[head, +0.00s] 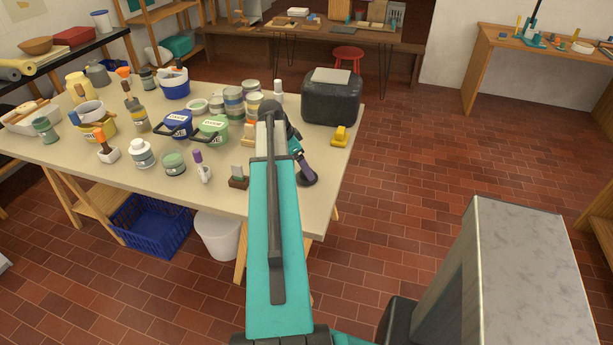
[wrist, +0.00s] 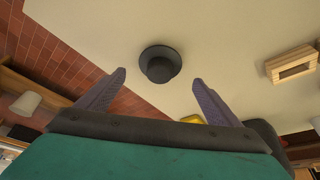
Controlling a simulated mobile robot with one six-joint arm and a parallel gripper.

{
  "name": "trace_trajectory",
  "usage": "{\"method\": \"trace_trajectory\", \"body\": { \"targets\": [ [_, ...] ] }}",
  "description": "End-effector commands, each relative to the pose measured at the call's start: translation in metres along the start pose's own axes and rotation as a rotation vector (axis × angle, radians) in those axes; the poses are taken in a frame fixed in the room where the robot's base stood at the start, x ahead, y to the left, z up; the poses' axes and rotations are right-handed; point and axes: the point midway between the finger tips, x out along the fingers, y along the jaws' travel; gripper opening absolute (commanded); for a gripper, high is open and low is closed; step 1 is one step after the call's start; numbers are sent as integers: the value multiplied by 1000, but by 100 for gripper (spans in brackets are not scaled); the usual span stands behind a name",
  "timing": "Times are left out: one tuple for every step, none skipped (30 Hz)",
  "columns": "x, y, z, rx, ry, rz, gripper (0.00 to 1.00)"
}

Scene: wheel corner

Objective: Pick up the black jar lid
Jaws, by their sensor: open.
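The black jar lid (wrist: 159,63) lies on the cream tabletop, a dark round disc with a raised, narrower round part in its middle. In the wrist view it sits just beyond the gap between my fingertips, near the table edge. In the head view a dark disc (head: 309,181) that looks like the lid shows at the table's front right, partly hidden by a finger. My gripper (wrist: 158,82) is open and empty, its two purple-grey fingers apart. It also shows in the head view (head: 303,166), above the lid and partly behind my arm. I cannot tell the exact height gap.
A small block with dark bristles (head: 238,177) stands left of the lid. A yellow object (head: 340,136) and a big black box-like object (head: 331,99) stand behind it. Jars, green and blue tubs (head: 178,124) crowd the table's left. Beyond the right edge is open brick floor (head: 420,150).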

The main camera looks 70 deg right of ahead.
Motion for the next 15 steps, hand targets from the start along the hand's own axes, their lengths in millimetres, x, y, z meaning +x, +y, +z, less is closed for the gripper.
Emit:
{"method": "trace_trajectory", "body": {
  "targets": [
    [0, 0, 0, 0, 0, 0, 87],
    [0, 0, 0, 0, 0, 0, 87],
    [1, 0, 0, 0, 0, 0, 87],
    [1, 0, 0, 0, 0, 0, 87],
    [2, 0, 0, 0, 0, 0, 87],
    [4, 0, 0, -1, 0, 0, 87],
    [5, 0, -1, -1, 0, 0, 87],
    [7, 0, -1, -1, 0, 0, 87],
    [9, 0, -1, -1, 0, 0, 87],
    [12, 0, -1, -1, 0, 1, 87],
    [14, 0, -1, -1, -1, 2, 87],
    [18, 0, -2, -1, -1, 2, 87],
    [20, 0, -2, -1, 0, 1, 87],
    [23, 0, -2, -1, 0, 1, 87],
    [26, 1, -2, -1, 0, 1, 87]
  ]
}}
